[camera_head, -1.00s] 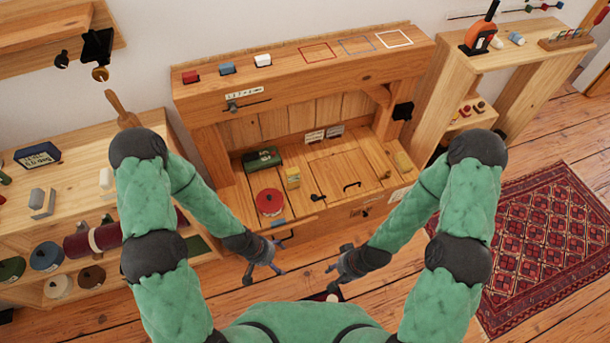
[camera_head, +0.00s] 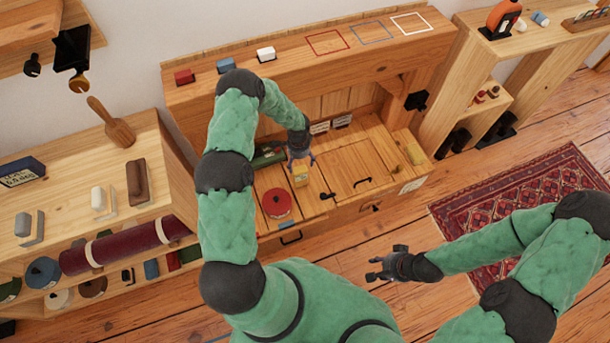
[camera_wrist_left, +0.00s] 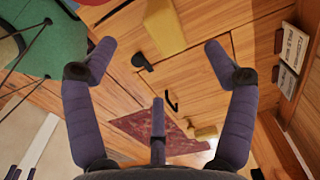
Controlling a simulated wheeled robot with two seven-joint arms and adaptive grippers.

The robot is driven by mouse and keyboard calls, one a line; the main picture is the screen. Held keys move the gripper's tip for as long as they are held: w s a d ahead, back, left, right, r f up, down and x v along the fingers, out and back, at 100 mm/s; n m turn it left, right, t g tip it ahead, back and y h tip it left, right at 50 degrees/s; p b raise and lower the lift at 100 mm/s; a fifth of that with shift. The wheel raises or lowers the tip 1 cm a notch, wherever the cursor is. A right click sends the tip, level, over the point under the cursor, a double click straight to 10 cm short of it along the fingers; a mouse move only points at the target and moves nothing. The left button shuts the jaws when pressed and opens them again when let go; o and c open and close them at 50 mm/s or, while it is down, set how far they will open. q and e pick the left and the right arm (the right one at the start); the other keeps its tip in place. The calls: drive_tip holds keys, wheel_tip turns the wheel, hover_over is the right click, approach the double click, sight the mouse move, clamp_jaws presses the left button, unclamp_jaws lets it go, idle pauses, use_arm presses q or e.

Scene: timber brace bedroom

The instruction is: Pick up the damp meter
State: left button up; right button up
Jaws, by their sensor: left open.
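A small yellow block-shaped thing (camera_head: 300,176), which I take to be the damp meter, stands on the wooden desk surface between a red round tin and the hatch panel. Its small details are too blurred to read. My left gripper (camera_head: 299,158) is over the desk, just behind and above the block in the head view. In the left wrist view the yellow block (camera_wrist_left: 163,27) lies beyond the spread fingers of my left gripper (camera_wrist_left: 160,65), which is open and empty. My right gripper (camera_head: 376,270) is open and empty over the floor in front of the desk.
The red tin (camera_head: 277,204) is close to the block's left. A dark green box (camera_head: 268,154) lies behind, partly hidden by my arm. Another yellow object (camera_head: 415,154) lies at the desk's right end.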

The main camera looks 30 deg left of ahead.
sight(300, 171)
use_arm(q)
wheel_tip(300, 171, down, 4)
drive_tip(key=shift+f+b, duration=0.2)
drive_tip(key=shift+b, duration=0.4)
wheel_tip(300, 171, down, 5)
drive_tip(key=shift+w+d+b, duration=0.1)
drive_tip(key=shift+d+b, duration=0.05)
drive_tip(key=shift+b, duration=1.1)
drive_tip(key=shift+r, duration=0.1)
drive_tip(key=c, duration=1.3)
